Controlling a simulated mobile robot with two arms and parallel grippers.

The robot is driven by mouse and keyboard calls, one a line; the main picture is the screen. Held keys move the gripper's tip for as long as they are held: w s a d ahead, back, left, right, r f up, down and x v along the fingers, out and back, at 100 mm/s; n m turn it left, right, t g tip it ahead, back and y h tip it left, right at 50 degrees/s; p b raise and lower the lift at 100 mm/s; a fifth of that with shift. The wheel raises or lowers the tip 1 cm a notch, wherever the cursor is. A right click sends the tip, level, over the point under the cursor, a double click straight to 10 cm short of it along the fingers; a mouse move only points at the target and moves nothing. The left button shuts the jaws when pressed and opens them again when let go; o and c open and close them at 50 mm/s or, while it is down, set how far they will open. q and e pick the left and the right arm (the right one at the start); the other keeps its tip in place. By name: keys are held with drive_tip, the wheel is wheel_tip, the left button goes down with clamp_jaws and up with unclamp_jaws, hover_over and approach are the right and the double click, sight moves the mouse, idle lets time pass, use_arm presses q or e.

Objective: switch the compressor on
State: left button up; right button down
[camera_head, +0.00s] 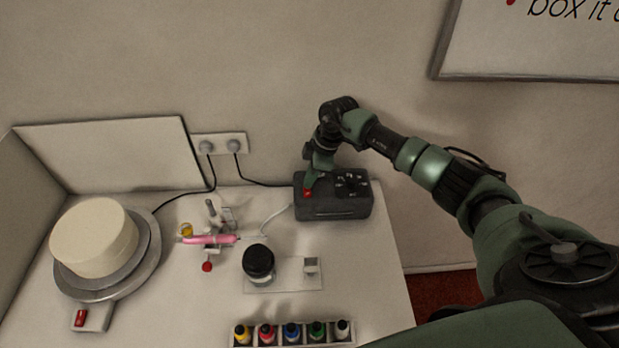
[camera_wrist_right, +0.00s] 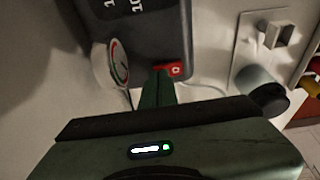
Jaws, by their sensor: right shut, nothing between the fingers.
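The compressor (camera_head: 336,208) is a dark grey box at the back right of the table, with a dial on top. Its red switch (camera_head: 307,193) is at the left of its top. My right gripper (camera_head: 308,184) is shut and empty, pointing down with its tips at the red switch. In the right wrist view the shut fingers (camera_wrist_right: 158,88) reach the red switch (camera_wrist_right: 176,70), which they partly hide; I cannot tell whether it is pressed. A round gauge (camera_wrist_right: 112,65) shows beside the compressor (camera_wrist_right: 150,40). My left gripper is not in view.
A white cake (camera_head: 95,238) stands on a turntable (camera_head: 150,262) at the left. A pink airbrush (camera_head: 210,239) rests on a stand. A black-lidded jar (camera_head: 258,263) and a row of colour bottles (camera_head: 291,334) are in front. A wall socket (camera_head: 220,144) has two plugged cords.

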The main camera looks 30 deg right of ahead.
drive_tip(key=shift+w+f+b, duration=0.2)
drive_tip(key=shift+f+b, duration=0.2)
drive_tip(key=shift+r+g, duration=0.1)
drive_tip(key=shift+g, duration=0.3)
drive_tip(key=shift+s, duration=0.1)
